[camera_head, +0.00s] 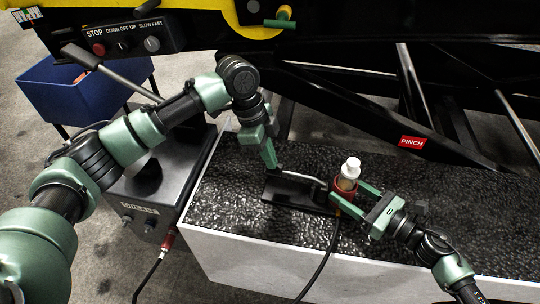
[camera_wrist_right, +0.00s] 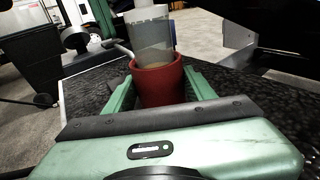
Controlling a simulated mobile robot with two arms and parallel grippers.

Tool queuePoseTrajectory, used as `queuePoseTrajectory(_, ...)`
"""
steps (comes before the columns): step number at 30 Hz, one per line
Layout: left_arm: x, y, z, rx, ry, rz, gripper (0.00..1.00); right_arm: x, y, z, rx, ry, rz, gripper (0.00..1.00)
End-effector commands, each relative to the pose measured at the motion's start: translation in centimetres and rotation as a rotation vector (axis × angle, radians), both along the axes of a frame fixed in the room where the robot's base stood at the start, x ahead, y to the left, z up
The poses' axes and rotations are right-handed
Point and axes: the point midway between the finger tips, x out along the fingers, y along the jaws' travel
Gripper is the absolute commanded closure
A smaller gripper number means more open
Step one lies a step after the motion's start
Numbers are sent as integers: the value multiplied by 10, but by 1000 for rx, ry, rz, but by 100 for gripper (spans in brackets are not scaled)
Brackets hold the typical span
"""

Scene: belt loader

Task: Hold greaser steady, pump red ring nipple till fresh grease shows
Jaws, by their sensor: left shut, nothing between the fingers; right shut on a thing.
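The greaser (camera_head: 346,188) has a red body and a clear reservoir with a white cap. It stands upright on the dark textured top. A thin metal lever (camera_head: 300,177) reaches left from it. My right gripper (camera_head: 349,194) is shut on the greaser's red body, which also shows between the fingers in the right wrist view (camera_wrist_right: 160,84). My left gripper (camera_head: 271,163) is shut and empty, pointing down close to the lever's far end; I cannot tell if they touch. I cannot make out a red ring nipple.
A black hose (camera_head: 320,262) hangs over the white front of the bench. The black loader frame with a PINCH label (camera_head: 412,143) stands behind. A control panel (camera_head: 125,41) is above left. A blue bin (camera_head: 75,92) and a dark box (camera_head: 150,205) stand left.

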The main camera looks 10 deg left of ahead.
Motion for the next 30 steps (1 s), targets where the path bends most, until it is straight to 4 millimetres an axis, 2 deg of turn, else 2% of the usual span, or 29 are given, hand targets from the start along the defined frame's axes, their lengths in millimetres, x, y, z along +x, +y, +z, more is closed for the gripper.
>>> queuePoseTrajectory(4,-1,4,-13,-62,12,4,100,-1,0,-1,0,2,2,71)
queuePoseTrajectory(10,-1,12,-42,-243,23,6,100,-1,0,-1,0,2,2,71)
queuePoseTrajectory(15,0,13,-61,-265,17,2,100,-1,0,-1,0,2,2,71)
queuePoseTrajectory(26,0,14,-65,-259,18,3,100,-1,1,0,2,1,4,71)
queuePoseTrajectory(30,0,17,-59,-258,17,3,100,-1,1,0,2,1,4,71)
